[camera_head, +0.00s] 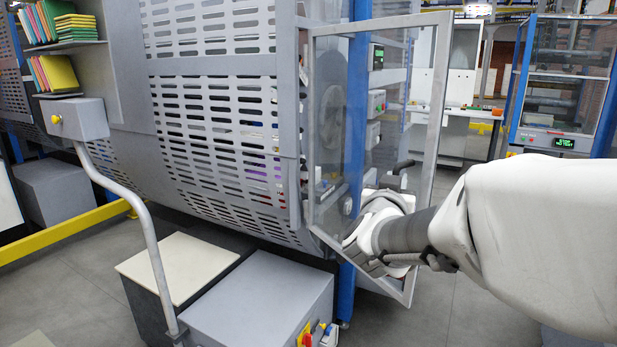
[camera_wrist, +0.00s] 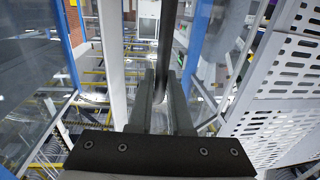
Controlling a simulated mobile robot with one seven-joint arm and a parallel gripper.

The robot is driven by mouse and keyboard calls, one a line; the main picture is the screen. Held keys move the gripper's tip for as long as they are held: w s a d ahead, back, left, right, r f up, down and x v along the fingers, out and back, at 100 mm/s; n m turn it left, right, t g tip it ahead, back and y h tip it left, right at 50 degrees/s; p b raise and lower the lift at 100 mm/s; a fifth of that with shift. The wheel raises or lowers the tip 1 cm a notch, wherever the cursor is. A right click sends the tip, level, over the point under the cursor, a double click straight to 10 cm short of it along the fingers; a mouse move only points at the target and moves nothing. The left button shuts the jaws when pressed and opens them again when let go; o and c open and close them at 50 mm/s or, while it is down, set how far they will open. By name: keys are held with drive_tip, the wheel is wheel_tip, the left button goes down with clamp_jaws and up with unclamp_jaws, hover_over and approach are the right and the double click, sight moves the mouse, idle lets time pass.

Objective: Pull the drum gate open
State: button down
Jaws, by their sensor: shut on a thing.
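The drum gate (camera_head: 434,115) is a clear panel in a light grey frame. In the head view it stands out at an angle from the perforated drum guard (camera_head: 220,115), partly open. My gripper is at the gate's lower part in the head view, where my wrist hides its fingers. In the wrist view my gripper (camera_wrist: 166,80) has both fingers close around a dark upright bar (camera_wrist: 167,45), which looks like the gate's handle.
A grey box (camera_head: 262,295) and a cream-topped block (camera_head: 178,265) stand on the floor below the drum. A bent grey post (camera_head: 150,240) rises at the left. A blue upright (camera_head: 356,120) stands behind the gate. Floor at the lower right is partly clear.

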drive_tip(key=shift+w+a+r, duration=0.1)
drive_tip(key=shift+a+r, duration=0.1)
drive_tip(key=shift+a, duration=0.05)
drive_tip(key=c, duration=0.8)
unclamp_jaws()
drive_tip(key=shift+w+f, duration=0.1)
drive_tip(key=shift+c, duration=0.2)
drive_tip(key=shift+d, duration=0.1)
drive_tip(key=v, duration=1.7)
drive_tip(key=shift+s+b, duration=0.25)
drive_tip(key=shift+b, duration=0.15)
